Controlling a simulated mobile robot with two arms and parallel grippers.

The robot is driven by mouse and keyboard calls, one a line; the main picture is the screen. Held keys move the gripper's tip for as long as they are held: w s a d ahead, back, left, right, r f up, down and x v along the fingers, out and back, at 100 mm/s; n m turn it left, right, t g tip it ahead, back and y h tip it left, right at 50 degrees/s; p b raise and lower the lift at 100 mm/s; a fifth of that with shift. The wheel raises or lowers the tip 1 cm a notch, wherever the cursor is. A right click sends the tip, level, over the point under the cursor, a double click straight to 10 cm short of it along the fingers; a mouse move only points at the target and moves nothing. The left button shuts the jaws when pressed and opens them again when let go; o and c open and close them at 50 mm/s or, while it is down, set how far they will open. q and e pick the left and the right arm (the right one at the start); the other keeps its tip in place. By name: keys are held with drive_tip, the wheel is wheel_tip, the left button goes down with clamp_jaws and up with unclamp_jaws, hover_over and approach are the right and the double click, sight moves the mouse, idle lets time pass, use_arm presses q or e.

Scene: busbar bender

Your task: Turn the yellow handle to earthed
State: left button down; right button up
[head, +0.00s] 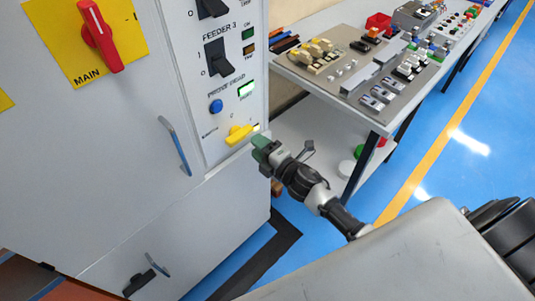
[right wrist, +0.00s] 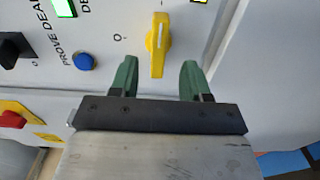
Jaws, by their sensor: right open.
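The yellow handle (head: 238,134) sits low on the grey cabinet's control strip, below the blue button. In the right wrist view the yellow handle (right wrist: 157,45) stands out from the panel, near an "O" mark. My right gripper (head: 259,146) is close to the handle from the right. In the right wrist view its two green fingers (right wrist: 156,80) are open, one on each side of the handle's lower end, with gaps on both sides. The fingers appear apart from the handle. My left gripper is not in view.
A blue button (head: 216,106) and a lit green indicator (head: 247,89) sit above the handle. Black switches (head: 218,58) and a red main handle (head: 100,36) are on the cabinet. A table (head: 380,127) with several parts stands at the right; blue floor lies beyond.

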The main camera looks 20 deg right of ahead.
drive_tip(key=shift+v, duration=2)
